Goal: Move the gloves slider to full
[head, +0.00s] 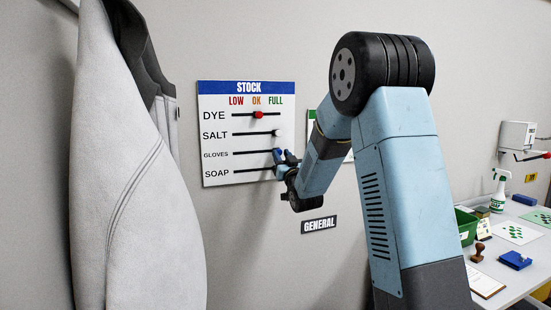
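The white stock board (216,172) hangs on the wall, with columns LOW, OK and FULL. The gloves row is third from the top, with a dark track (250,153). A blue knob (277,151) shows near the right end of this track, below FULL. My gripper (281,164) is at the board's right side, over the right ends of the gloves and soap rows. Its upper finger is right beside the blue knob; I cannot tell whether they touch. The finger gap is too small to read. The soap row's knob is not visible; the gripper covers that row's right end.
The dye row's red knob (258,114) is under OK; the salt row's pale knob (276,132) is under FULL. A GENERAL sign (319,225) is below right. A grey coat (140,190) hangs at left. A bench (515,271) with a spray bottle (498,192) stands at right.

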